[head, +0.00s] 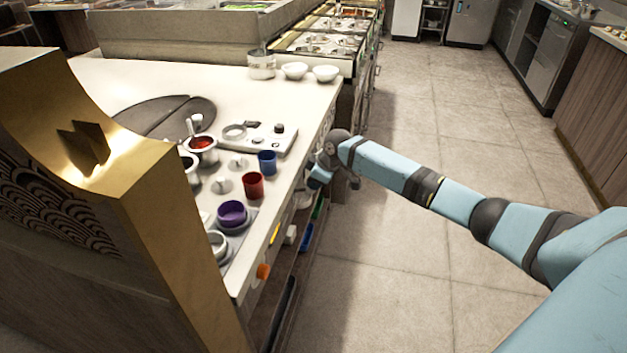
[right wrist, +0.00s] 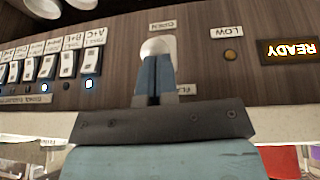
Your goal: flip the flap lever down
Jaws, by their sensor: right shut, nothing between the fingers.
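In the right wrist view, which is upside down, the flap lever's pale round knob (right wrist: 155,46) shows on a dark wood panel. It lies beside the label OPEN (right wrist: 167,26); the FLAP label (right wrist: 186,89) is partly hidden behind my fingers. My right gripper (right wrist: 155,62) is shut and empty, its blue fingertips right at the knob. I cannot tell whether they touch it, and they hide part of the lever. In the head view my right gripper (head: 317,177) is at the counter's front side, where the lever cannot be made out. My left gripper is not in view.
Several labelled rocker switches (right wrist: 68,63), a LOW lamp (right wrist: 231,56) and a lit READY sign (right wrist: 290,50) share the panel. On the counter (head: 305,118) stand a red cup (head: 253,186), a blue cup (head: 267,163) and a purple bowl (head: 232,213). The floor at right is clear.

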